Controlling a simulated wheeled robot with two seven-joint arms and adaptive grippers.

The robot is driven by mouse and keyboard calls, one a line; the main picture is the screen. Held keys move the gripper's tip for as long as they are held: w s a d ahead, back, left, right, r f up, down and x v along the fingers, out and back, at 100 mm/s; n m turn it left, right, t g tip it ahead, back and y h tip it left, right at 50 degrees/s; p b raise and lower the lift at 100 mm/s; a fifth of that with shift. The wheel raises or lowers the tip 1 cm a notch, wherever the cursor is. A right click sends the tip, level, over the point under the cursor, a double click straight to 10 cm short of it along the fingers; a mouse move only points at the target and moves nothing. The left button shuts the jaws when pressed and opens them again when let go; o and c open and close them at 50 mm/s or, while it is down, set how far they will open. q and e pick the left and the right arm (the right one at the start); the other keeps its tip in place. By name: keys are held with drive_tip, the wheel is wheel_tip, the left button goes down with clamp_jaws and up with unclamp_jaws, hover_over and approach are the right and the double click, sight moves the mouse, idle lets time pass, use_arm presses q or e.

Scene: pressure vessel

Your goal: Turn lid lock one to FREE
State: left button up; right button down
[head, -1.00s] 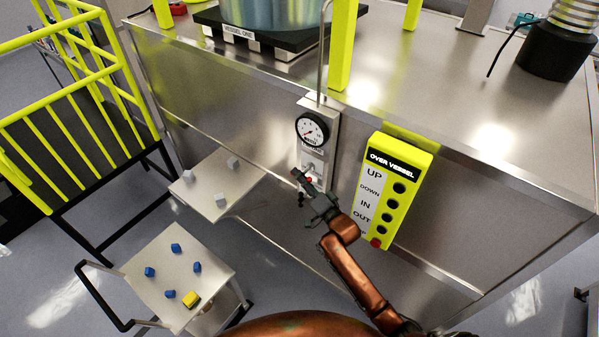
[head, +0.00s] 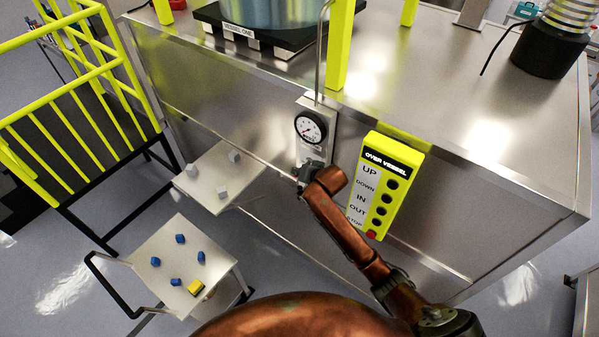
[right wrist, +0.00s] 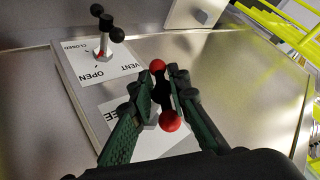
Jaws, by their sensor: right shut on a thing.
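The lid lock handle, a dark bar with red balls (right wrist: 170,121), is in the right wrist view, over a white label (right wrist: 122,108) whose visible letters end in "EE". My right gripper (right wrist: 165,82) is shut on this handle, its green fingers on either side of the bar. One red ball shows beyond the fingertips and one between the fingers. In the head view my right gripper (head: 306,174) is at the lower part of the gauge panel (head: 318,118) and hides most of the lock. The rest of the label is hidden behind the fingers. My left gripper is not in view.
The black vent handle (right wrist: 104,27), marked CLOSED and OPEN, stands beside the lock. A pressure gauge (head: 310,128) is above it. The yellow OVER VESSEL button box (head: 385,185) is right of my arm. A shelf with grey blocks (head: 215,172) is to the left.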

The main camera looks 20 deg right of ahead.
drive_tip(key=g+h, duration=0.2)
drive_tip(key=g, duration=0.1)
drive_tip(key=n+g+h, duration=0.1)
drive_tip(key=shift+r+g+h, duration=0.3)
drive_tip(key=shift+g, duration=0.1)
idle(0.5)
drive_tip(key=c, duration=2.1)
unclamp_jaws()
drive_tip(key=shift+o, duration=0.4)
drive_tip(key=shift+f, duration=0.15)
drive_tip(key=v, duration=0.7)
drive_tip(key=shift+r, duration=0.3)
drive_tip(key=shift+a, duration=0.1)
